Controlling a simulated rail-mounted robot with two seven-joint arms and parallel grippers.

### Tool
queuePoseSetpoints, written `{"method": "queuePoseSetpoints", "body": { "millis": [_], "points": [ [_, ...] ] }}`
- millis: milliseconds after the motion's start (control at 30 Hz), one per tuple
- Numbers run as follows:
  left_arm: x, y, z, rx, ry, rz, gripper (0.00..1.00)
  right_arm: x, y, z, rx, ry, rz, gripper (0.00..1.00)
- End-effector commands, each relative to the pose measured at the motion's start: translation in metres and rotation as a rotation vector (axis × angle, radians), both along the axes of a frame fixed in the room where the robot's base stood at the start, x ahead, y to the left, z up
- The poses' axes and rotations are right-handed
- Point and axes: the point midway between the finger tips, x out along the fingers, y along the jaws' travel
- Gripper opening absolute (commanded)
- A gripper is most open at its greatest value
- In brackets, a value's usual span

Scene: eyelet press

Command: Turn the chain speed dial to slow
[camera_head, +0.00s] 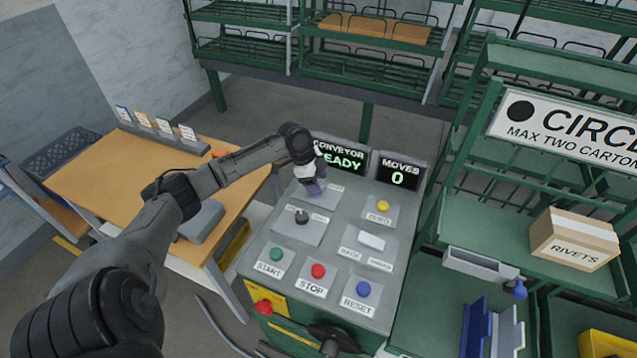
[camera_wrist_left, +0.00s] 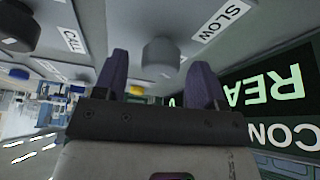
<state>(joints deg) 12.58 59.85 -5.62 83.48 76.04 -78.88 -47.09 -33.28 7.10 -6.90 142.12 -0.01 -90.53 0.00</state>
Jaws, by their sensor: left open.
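The chain speed dial (camera_wrist_left: 161,55) is a grey round knob on the panel. In the left wrist view it shows beyond and between the two purple fingers of my left gripper (camera_wrist_left: 160,75), near a SLOW label (camera_wrist_left: 222,20). I cannot tell whether the fingers touch it. In the head view my left gripper (camera_head: 314,187) points down at the upper left of the control console (camera_head: 335,220) and hides the dial. The gripper is open. The dial's setting cannot be read. My right gripper is not in view.
A black knob (camera_head: 302,216) sits just below my gripper, with a yellow button (camera_head: 383,206) and white switch (camera_head: 372,240) to the right. START, STOP and RESET buttons line the front. The conveyor display (camera_head: 342,158) stands close behind my gripper.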

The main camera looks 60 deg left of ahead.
Motion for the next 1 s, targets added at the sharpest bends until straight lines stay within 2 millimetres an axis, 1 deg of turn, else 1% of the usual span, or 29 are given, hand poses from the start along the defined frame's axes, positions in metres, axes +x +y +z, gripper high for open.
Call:
{"method": "queuePoseSetpoints", "body": {
  "millis": [167,433,933,1000],
  "points": [
    [0.0018,-0.0017,-0.0053,0.001,-0.001,0.0,0.64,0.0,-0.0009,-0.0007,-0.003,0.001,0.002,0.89],
    [0.0019,-0.0019,-0.0058,0.0,0.0,0.0,0.64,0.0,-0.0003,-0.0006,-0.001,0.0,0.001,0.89],
    [0.0017,-0.0019,-0.0057,0.0,0.0,0.0,0.16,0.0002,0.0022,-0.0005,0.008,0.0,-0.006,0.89],
    [0.0017,-0.002,-0.0054,0.0,0.0,0.001,0.16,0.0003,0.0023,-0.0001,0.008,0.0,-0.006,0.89]
  ]
}}
